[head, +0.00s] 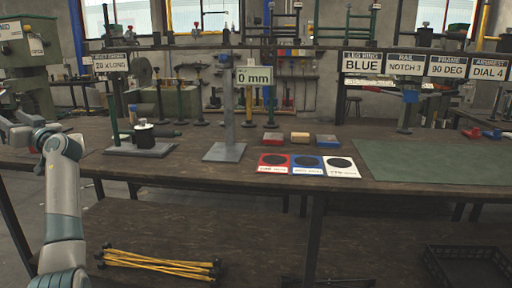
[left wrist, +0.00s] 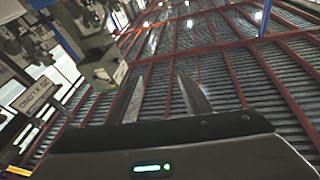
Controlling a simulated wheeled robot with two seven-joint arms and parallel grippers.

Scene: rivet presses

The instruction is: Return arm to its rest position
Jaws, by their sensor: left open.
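My left arm (head: 62,190) rises at the left edge of the head view and bends left near the table's left end. Its gripper is not clearly seen there. In the left wrist view my left gripper (left wrist: 160,76) shows two fingers spread apart with nothing between them. They point toward the ribbed ceiling, with equipment off to the left. My right arm and gripper are not in view.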

